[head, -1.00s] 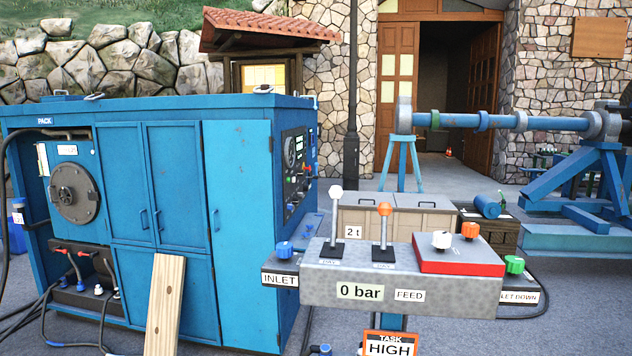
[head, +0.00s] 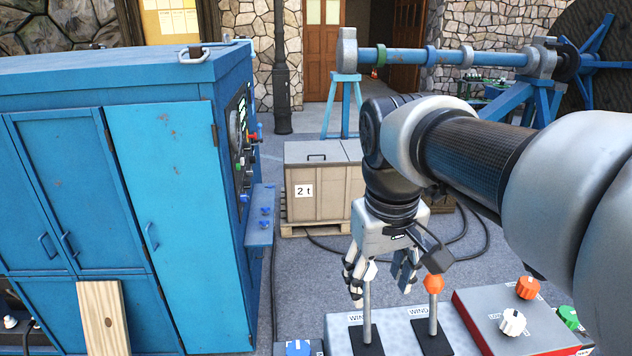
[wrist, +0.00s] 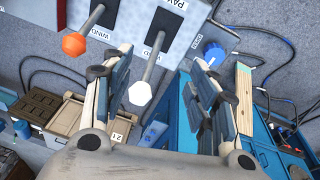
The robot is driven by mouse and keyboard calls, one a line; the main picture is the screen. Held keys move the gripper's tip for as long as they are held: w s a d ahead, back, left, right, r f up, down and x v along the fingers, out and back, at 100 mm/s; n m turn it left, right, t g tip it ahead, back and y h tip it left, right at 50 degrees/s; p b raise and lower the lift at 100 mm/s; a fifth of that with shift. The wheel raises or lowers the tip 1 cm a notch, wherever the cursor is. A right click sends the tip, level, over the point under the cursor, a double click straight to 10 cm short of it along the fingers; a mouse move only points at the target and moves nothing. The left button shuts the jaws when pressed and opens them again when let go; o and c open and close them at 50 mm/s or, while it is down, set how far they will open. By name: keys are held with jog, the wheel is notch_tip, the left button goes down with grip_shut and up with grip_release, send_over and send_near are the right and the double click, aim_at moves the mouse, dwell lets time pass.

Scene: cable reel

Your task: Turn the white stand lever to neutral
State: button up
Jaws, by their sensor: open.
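The white stand lever (head: 367,312) has a white knob on a thin grey shaft and rises from a black slot plate on the grey control stand (head: 338,325). It looks nearly upright in the head view. My gripper (head: 381,284) is open, pointing down around the knob's height. In the wrist view the white knob (wrist: 140,93) shows between the two spread fingers of my gripper (wrist: 165,62), closer to the left one. I cannot tell whether a finger touches it. The fingers partly cover the knob in the head view.
An orange-knobbed lever (head: 434,284) stands close to the right of the white one. The blue power pack (head: 165,190) fills the left. A 2 t crate (head: 315,210) sits behind on the paving.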

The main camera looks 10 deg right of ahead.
notch_tip(320, 180, up, 10)
jog(key=g+p, duration=0.1)
jog(key=p, duration=0.8)
send_over(367, 303)
jog(key=w+a, duration=0.1)
jog(key=w, duration=0.1)
jog(key=n, duration=0.1)
jog(key=shift+h, duration=0.3)
jog(key=f, duration=1.1)
jog(key=w+d+f, duration=0.1)
jog(key=f, duration=0.5)
jog(key=shift+d, duration=0.1)
jog(key=shift+c, duration=0.5)
